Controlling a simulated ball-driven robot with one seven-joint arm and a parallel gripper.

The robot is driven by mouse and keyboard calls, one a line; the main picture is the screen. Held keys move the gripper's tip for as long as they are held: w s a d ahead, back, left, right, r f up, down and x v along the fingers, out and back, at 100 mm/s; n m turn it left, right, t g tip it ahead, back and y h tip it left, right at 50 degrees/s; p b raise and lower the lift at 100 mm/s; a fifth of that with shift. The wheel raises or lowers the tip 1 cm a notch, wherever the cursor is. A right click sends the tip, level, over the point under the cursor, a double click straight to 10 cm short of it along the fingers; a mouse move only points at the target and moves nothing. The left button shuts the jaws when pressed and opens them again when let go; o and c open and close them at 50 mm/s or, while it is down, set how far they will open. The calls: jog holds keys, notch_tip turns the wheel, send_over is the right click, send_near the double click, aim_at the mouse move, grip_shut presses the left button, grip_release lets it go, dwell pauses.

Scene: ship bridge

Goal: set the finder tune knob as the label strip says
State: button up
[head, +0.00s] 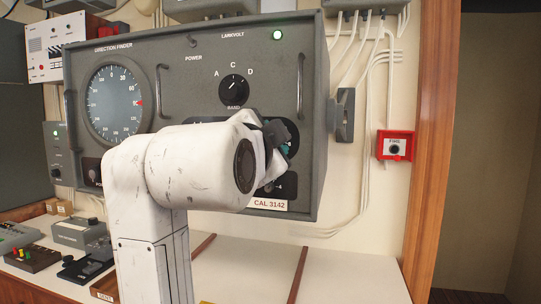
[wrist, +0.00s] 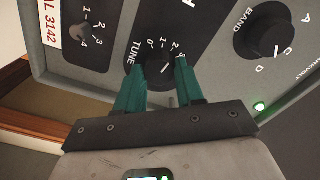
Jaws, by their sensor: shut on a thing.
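The grey direction finder (head: 190,60) fills the middle of the head view. Its label strip (head: 268,204) reads CAL 3142 and shows partly in the wrist view (wrist: 50,20). The black TUNE knob (wrist: 158,70) sits between the teal fingers of my gripper (wrist: 160,68), which is shut on it. Numbers 0 to 3 show around its far side; its white mark points up and right in the wrist view, roughly toward the 2–3 side, exact number unclear. In the head view my wrist hides this knob; only a bit of teal finger shows.
The BAND knob (head: 233,89), with its mark near C, is close to the TUNE knob. A smaller numbered knob (wrist: 80,32) lies on the other side. A red-framed FIRE button (head: 395,146) is on the right wall. Handles (head: 300,86) stick out from the panel.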

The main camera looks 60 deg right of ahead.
jog(key=shift+m, duration=0.4)
jog(key=o, duration=1)
jog(key=b+v, duration=0.1)
jog(key=v, duration=0.9)
jog(key=shift+s+a+b, duration=0.15)
jog(key=shift+a+b, duration=0.25)
